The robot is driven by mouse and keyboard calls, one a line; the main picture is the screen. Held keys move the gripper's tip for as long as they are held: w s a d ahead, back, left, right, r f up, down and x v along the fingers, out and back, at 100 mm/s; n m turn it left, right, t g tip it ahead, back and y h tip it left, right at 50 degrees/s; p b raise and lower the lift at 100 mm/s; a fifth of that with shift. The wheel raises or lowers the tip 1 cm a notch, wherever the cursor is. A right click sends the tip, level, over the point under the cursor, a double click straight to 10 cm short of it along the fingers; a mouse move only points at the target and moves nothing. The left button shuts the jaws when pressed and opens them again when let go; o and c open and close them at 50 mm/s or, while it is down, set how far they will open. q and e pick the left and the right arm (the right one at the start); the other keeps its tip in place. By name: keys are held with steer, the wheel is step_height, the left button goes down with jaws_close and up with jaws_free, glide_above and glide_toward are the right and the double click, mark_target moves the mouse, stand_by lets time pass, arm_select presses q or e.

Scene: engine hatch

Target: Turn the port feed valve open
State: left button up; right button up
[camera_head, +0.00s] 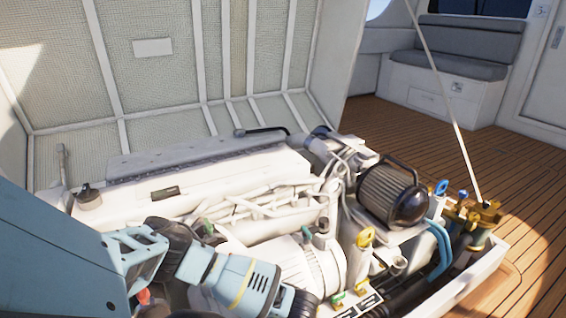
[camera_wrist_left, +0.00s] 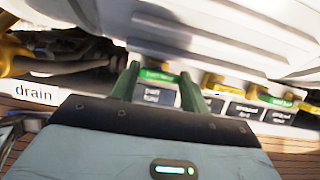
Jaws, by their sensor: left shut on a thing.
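The port feed valve shows in the left wrist view as a small green-edged handle (camera_wrist_left: 157,75) above a dark label that appears to read "port feed" (camera_wrist_left: 158,95). My left gripper (camera_wrist_left: 160,82) has its two green fingers on either side of this handle and is shut on it. In the head view my left arm reaches in from the left, and its gripper is out of sight at the bottom edge. How far the handle is turned I cannot tell. My right gripper is in neither view.
More labelled handles, yellow (camera_wrist_left: 227,85) and green (camera_wrist_left: 276,98), stand close on the right. A "drain" label (camera_wrist_left: 33,93) is at the left. The white engine (camera_head: 200,185) fills the hatch behind. A black-and-bronze filter (camera_head: 392,192) and blue hoses (camera_head: 440,250) stand at the right.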

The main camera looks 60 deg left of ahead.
arm_select(q)
steer(key=shift+r+n+p, duration=0.2)
steer(key=shift+n+p, duration=0.3)
steer(key=shift+p, duration=0.1)
steer(key=shift+f+n+g+p, duration=0.15)
steer(key=shift+n+g+p, duration=0.5)
steer(key=shift+n, duration=0.25)
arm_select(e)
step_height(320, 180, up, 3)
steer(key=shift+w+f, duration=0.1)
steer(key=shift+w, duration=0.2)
arm_select(q)
steer(key=o, duration=1)
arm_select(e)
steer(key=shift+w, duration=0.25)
arm_select(q)
steer(key=p+v, duration=0.3)
steer(key=v, duration=0.4)
steer(key=shift+d+r, duration=0.15)
steer(key=shift+r, duration=0.2)
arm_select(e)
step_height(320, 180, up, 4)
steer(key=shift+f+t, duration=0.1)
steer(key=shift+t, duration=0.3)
